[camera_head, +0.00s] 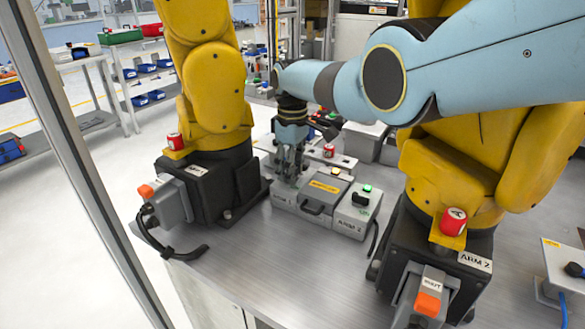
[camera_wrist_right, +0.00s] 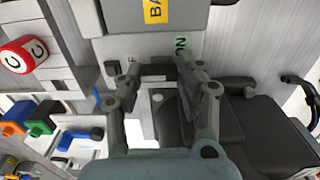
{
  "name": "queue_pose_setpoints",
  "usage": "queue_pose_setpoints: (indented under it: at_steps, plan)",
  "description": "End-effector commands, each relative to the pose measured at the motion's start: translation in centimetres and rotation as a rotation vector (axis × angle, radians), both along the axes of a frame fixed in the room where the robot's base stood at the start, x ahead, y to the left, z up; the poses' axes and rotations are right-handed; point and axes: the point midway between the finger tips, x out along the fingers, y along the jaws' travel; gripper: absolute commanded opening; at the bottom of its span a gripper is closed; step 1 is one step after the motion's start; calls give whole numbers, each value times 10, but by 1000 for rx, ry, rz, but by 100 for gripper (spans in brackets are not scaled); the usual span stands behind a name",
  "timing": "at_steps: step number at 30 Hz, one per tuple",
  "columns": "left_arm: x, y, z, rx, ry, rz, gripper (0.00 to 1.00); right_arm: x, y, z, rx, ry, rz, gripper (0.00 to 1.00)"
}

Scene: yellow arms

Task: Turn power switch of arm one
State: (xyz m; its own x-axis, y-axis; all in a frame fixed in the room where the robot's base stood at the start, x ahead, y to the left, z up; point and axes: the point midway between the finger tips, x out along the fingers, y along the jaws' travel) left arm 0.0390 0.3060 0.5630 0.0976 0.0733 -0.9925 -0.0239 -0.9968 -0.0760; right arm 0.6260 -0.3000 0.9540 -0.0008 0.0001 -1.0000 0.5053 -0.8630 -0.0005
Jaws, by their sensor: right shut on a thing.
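My right gripper (camera_head: 290,176) reaches down from the right onto the left end of a light grey control box (camera_head: 345,222) between two yellow arms. In the right wrist view the fingers of the right gripper (camera_wrist_right: 157,70) stand on either side of a dark switch handle (camera_wrist_right: 156,72) and are shut on it. In the head view the fingers hide this switch. The box's right end reads "ARM 2". My left gripper is in neither view.
The left yellow arm (camera_head: 215,85) and right yellow arm (camera_head: 465,160) stand close on both sides. A grey case with a yellow label (camera_head: 325,187) sits on the box. The front metal table (camera_head: 275,265) is clear.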

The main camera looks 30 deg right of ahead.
Motion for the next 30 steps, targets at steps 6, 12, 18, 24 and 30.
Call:
queue_pose_setpoints:
  at_steps: [6,12,18,24,30]
  plan:
    - [0,0,0,0,0,0,54,1,0,1,0,-4,19,4]
    - [0,0,0,0,0,0,54,2,0,1,-1,-5,19,4]
    - [0,0,0,0,0,0,54,1,0,1,0,-4,19,46]
    - [-1,0,0,0,1,0,54,1,0,1,0,-2,18,46]
    - [-1,1,0,1,2,0,54,1,0,8,-1,-3,17,46]
